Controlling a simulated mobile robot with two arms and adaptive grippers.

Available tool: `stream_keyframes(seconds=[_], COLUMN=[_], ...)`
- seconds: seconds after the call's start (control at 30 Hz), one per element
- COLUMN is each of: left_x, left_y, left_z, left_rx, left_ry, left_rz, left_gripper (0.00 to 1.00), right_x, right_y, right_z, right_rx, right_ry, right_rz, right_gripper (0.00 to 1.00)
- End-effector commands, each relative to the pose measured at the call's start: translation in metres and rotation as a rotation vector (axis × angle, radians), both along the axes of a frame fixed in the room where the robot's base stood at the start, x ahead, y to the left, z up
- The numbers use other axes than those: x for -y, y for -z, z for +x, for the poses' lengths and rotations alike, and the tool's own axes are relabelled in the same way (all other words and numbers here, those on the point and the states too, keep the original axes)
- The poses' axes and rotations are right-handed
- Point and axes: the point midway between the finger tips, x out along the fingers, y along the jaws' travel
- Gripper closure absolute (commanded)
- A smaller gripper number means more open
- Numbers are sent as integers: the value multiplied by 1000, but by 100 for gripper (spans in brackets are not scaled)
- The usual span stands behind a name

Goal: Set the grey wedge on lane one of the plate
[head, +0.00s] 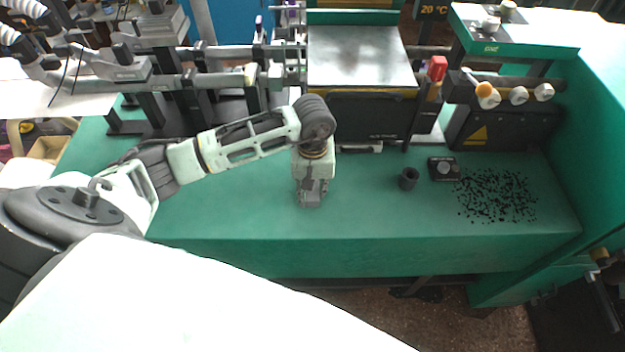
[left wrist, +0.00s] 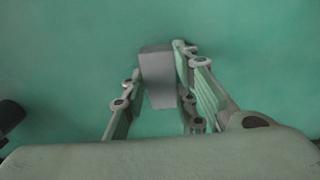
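My left gripper (head: 311,198) points down over the green bench, left of its middle. The grey wedge (left wrist: 158,78) shows between its two fingers in the left wrist view (left wrist: 160,70), with a finger against each side. In the head view the wedge is a small grey shape at the fingertips, partly hidden by them. Whether it touches the bench is not clear. A flat silver plate (head: 360,55) tops the black machine behind the gripper; no lane marks can be made out on it. My right gripper is not in view.
A dark cylinder (head: 408,179) and a small black box with a round knob (head: 444,168) stand right of the gripper. Scattered black bits (head: 496,196) lie farther right. Rails and clamps line the back. The green bench (head: 240,215) is clear around the gripper.

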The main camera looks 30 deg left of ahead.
Motion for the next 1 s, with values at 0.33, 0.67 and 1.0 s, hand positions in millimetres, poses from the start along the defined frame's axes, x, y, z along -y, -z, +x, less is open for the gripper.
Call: stream_keyframes(seconds=[0.33,0.67,1.0], left_x=[0,0,-1], left_y=[0,-10,-80], left_z=[0,2,2], left_rx=[0,5,7], left_ry=[0,0,0], left_rz=[0,0,2], left_gripper=[55,55,55], right_x=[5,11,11], right_y=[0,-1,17], right_z=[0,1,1], right_rx=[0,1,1], right_ry=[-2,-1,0], right_rz=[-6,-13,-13], right_gripper=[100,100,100])
